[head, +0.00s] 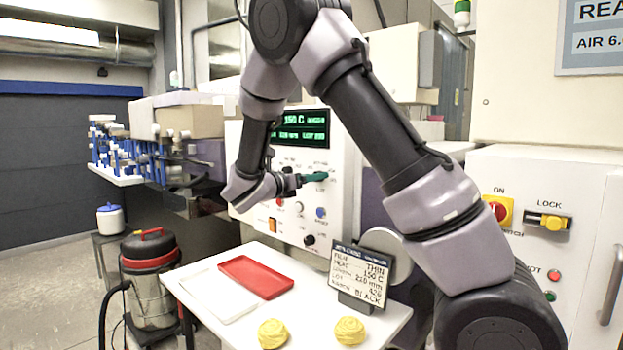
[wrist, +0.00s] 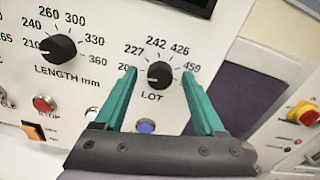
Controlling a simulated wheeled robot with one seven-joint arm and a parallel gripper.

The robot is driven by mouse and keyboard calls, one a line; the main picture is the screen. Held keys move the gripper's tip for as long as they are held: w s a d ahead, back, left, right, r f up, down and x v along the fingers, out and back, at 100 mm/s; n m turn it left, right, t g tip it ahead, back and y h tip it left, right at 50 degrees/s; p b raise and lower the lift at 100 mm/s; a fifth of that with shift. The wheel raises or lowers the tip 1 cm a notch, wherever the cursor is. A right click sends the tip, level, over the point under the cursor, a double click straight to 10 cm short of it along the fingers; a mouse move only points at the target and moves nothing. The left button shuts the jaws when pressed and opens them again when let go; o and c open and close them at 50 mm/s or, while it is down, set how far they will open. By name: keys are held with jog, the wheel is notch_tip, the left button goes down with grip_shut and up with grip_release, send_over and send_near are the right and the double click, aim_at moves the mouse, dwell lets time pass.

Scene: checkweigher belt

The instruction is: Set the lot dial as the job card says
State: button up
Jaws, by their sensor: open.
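The lot dial (wrist: 159,74) is a round black knob on the white panel, marked LOT below. Its labels include 227, 242, 426 and what looks like 459; the leftmost is partly hidden by a finger. I cannot tell which label its pointer faces. My gripper (wrist: 158,77) is open, its teal fingers either side of the knob in the picture; contact cannot be told. In the head view my gripper (head: 315,178) is at the panel and hides the dial. The job card (head: 360,276) stands on the white table and appears to read LOT 426, LENGTH 210 mm, 150 C.
The length dial (wrist: 58,48) is left of the lot dial. A red stop button (wrist: 44,103), an orange switch (wrist: 33,131) and a blue button (wrist: 146,126) are below. A green display (head: 300,127) is above.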

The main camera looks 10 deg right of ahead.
jog(key=shift+c, duration=0.4)
grip_shut()
jog(key=shift+m, duration=0.3)
jog(key=m, duration=2.3)
jog(key=shift+s+d+f, duration=0.1)
jog(key=shift+s+f, duration=0.05)
jog(key=shift+f, duration=0.1)
